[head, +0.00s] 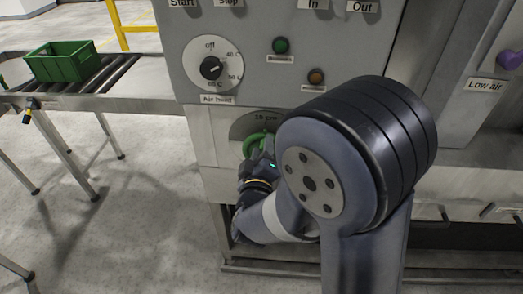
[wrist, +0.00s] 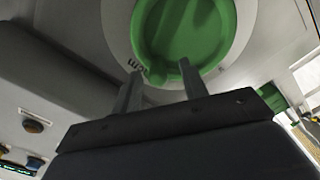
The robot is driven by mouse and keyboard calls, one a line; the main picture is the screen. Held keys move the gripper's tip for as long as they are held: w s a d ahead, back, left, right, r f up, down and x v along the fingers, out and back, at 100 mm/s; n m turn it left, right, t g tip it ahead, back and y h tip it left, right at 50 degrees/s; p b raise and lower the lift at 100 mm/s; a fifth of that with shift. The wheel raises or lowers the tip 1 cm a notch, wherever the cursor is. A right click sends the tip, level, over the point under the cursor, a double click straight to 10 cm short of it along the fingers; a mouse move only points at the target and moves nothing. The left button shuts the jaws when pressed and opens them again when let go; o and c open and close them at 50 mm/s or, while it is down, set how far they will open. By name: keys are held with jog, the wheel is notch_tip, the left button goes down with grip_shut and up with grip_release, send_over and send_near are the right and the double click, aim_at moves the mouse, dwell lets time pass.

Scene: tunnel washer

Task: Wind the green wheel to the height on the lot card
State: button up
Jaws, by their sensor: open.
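The green wheel (head: 257,145) is on the lower front panel of the machine, partly hidden by my arm in the head view. In the wrist view the green wheel (wrist: 187,40) fills the top middle, in front of a pale round dial plate (wrist: 120,28). No lot card is readable in either view.
Above the wheel is a white temperature dial (head: 211,67) labelled "Air inlet", with a green button (head: 281,46) and an orange button (head: 316,77) to its right. A green crate (head: 62,62) sits on a roller conveyor at the left. A purple knob (head: 509,60) is at the far right.

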jog(key=s+b, duration=0.1)
jog(key=s, duration=0.9)
jog(key=shift+s+a+b, duration=0.2)
jog(key=shift+s+b, duration=0.2)
jog(key=shift+w, duration=0.1)
jog(key=w, duration=0.3)
jog(key=w+p, duration=0.1)
jog(key=w, duration=0.6)
jog(key=shift+w+d+p, duration=0.25)
jog(key=shift+w+p, duration=0.1)
jog(key=shift+p, duration=0.05)
